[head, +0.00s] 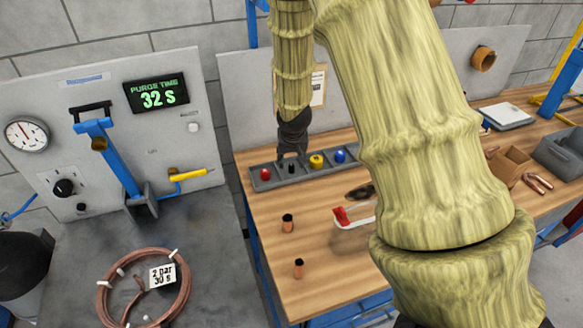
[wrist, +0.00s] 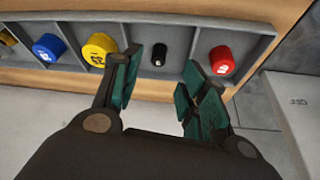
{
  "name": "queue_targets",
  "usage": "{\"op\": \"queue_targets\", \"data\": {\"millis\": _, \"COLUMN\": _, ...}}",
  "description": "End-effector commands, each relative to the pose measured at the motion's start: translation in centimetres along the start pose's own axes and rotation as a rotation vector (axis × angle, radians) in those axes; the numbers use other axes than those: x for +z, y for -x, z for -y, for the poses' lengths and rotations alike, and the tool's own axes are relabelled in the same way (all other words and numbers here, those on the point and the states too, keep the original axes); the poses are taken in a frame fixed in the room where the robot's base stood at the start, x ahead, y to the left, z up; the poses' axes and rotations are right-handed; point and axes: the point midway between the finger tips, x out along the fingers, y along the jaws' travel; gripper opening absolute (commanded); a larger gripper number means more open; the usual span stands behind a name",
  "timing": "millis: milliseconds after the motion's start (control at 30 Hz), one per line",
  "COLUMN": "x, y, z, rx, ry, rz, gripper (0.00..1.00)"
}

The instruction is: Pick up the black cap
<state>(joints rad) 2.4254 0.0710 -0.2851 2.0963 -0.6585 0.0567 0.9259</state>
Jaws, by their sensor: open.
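The black cap (wrist: 158,54) is small and stands in its own compartment of a grey tray (wrist: 183,33). In the wrist view it lies between a yellow cap (wrist: 98,46) and a red cap (wrist: 221,59). My gripper (wrist: 162,75) is open, its green-padded fingers on either side of the black cap in the picture, with nothing between the pads. I cannot tell the exact height gap. In the head view my gripper (head: 292,157) is over the tray (head: 310,175), near the black cap (head: 291,168), which shows small and dark below the fingers.
A blue cap (wrist: 48,47) sits in a further compartment. Compartment dividers stand close to the fingers. Two copper pieces with black tops (head: 288,223) (head: 298,268) stand on the wooden bench (head: 260,235). A copper coil (head: 105,300) lies at left.

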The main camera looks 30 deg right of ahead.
Motion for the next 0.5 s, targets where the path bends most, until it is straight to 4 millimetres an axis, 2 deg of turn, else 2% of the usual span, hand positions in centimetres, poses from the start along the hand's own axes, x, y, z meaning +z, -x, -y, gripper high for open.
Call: {"op": "queue_targets", "data": {"millis": 500, "x": -0.1, "y": -3.9, "z": -0.3, "rx": 0.001, "ry": 0.0, "rz": 0.0, "gripper": 0.43}}
